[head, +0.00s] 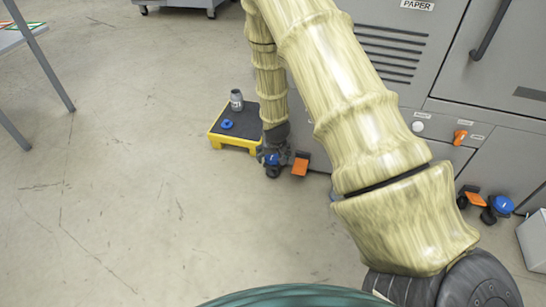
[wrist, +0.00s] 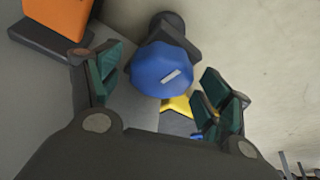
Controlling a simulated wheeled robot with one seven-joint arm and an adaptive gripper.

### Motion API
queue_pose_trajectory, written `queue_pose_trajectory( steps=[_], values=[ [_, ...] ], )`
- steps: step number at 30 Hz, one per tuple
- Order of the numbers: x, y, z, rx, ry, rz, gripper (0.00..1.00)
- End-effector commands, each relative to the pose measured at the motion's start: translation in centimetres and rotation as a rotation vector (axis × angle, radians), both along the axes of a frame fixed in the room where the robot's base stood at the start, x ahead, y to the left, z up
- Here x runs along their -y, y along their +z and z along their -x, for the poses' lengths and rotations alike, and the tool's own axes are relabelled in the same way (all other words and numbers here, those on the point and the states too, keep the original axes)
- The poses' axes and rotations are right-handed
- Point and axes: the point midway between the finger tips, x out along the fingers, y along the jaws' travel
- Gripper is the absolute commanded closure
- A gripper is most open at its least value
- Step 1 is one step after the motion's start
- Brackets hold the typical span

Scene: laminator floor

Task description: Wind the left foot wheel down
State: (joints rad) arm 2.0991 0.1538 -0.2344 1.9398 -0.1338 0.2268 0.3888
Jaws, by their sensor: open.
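The left foot wheel (head: 271,158) is a small blue knob low at the machine's foot, partly hidden by my gripper (head: 273,150) in the head view. In the wrist view the blue wheel (wrist: 160,72) has a scalloped rim and a pale bar mark on its face. My gripper (wrist: 162,88) is open, its green-padded fingers on either side of the wheel's lower part. I cannot tell whether the pads touch it. The right foot wheel (head: 503,204), also blue, stands at the right beside an orange pedal (head: 474,198).
An orange pedal (head: 300,164) sits close to the left wheel and shows in the wrist view (wrist: 58,18). A yellow-edged platform (head: 232,142) holds a grey bottle (head: 236,100) and a blue ring (head: 227,124). The grey machine (head: 400,75) stands behind.

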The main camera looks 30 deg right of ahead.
Motion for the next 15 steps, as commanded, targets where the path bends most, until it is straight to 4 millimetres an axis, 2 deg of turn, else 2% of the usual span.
queue_pose_trajectory(
  steps=[7, 14, 15],
  values=[
    [0.0, 0.02, -0.02, 0.0, 0.0, 0.0, 0.23],
    [0.0, 0.02, -0.03, 0.0, 0.0, 0.0, 0.65],
    [0.01, 0.02, -0.02, 0.0, 0.0, 0.0, 0.66]
  ],
)
